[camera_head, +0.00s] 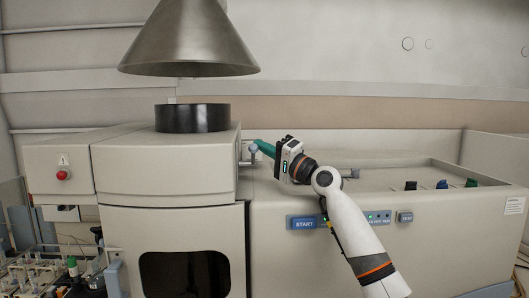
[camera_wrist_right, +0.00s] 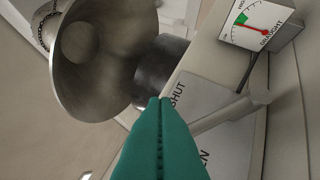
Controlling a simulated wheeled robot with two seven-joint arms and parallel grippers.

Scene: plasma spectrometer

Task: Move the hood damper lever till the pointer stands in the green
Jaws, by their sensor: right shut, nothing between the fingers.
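The draught gauge (camera_wrist_right: 256,22) shows at the top right of the right wrist view, with a white face, a green patch and a red pointer. The pointer tip lies at or close to the green's edge; I cannot tell exactly which side. The grey damper lever (camera_wrist_right: 215,118) crosses a plate marked SHUT, with other lettering partly hidden. A grey knob (camera_head: 253,149) shows by my fingertips in the head view. My right gripper (camera_head: 261,146) is shut and empty, its teal fingers (camera_wrist_right: 160,102) beside the lever; contact is unclear. My left gripper is not in view.
The metal hood cone (camera_head: 190,40) hangs above a black collar (camera_head: 192,117) on the instrument, left of my gripper. The START panel (camera_head: 304,223) is on the front below my arm. Coloured knobs (camera_head: 441,184) stand on the right, where the top is open.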

